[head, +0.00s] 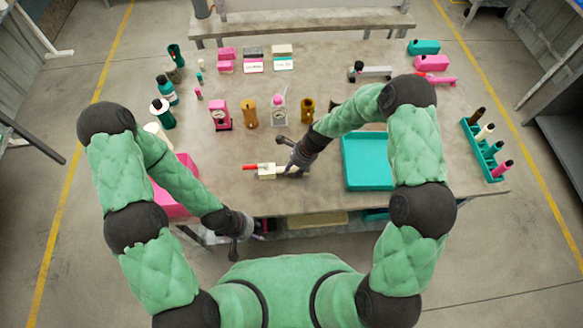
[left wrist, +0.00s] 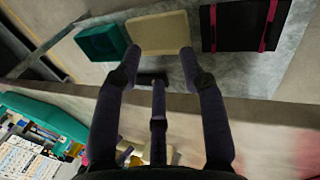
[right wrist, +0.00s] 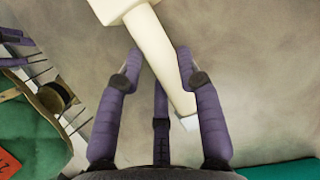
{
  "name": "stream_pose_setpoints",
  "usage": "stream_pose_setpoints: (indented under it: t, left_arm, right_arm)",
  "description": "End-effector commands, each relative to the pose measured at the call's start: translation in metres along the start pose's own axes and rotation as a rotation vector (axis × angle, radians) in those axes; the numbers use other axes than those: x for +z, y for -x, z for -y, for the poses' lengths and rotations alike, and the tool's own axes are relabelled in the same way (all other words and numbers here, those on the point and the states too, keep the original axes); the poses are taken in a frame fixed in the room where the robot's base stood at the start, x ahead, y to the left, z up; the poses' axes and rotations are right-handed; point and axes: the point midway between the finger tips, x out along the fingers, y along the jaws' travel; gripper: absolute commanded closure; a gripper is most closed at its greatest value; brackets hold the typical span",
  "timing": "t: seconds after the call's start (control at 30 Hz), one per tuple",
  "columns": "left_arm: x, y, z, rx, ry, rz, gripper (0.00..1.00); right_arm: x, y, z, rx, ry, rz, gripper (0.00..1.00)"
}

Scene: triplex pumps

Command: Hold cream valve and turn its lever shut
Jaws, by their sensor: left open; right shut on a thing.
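The cream valve (head: 267,172) is at the front middle of the table, with its red lever (head: 250,168) pointing left. My right gripper (head: 290,167) is shut on the valve's right-hand end. In the right wrist view the cream pipe (right wrist: 158,48) of the valve runs between the fingers, with the blocky body above; the red lever is out of that view. My left gripper (head: 238,248) is open and empty, low in front of the table's front edge, away from the valve. Its fingers (left wrist: 160,65) spread in the left wrist view with nothing between them.
A teal tray (head: 368,162) lies right of the valve, and a pink tray (head: 176,190) is partly hidden behind my left arm. Several pumps and bottles stand behind the valve. A teal rack (head: 483,150) stands at the right edge. Boxes lie on the shelf below.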

Motion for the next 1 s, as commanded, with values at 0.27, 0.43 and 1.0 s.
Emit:
stream_pose_setpoints:
  t: [0.27,0.43,1.0]
  left_arm:
    - [-0.006,0.002,-0.004,0.007,-0.096,0.059,0.49]
    - [-0.013,0.010,-0.009,0.020,-0.269,0.173,0.49]
    - [-0.142,0.096,-0.058,-0.015,-1.191,0.383,0.49]
  right_arm:
    - [0.000,0.000,0.000,0.001,0.001,0.000,1.00]
    - [0.000,0.000,0.000,0.001,0.001,0.000,1.00]
    - [0.000,0.000,0.000,0.000,0.000,0.000,1.00]
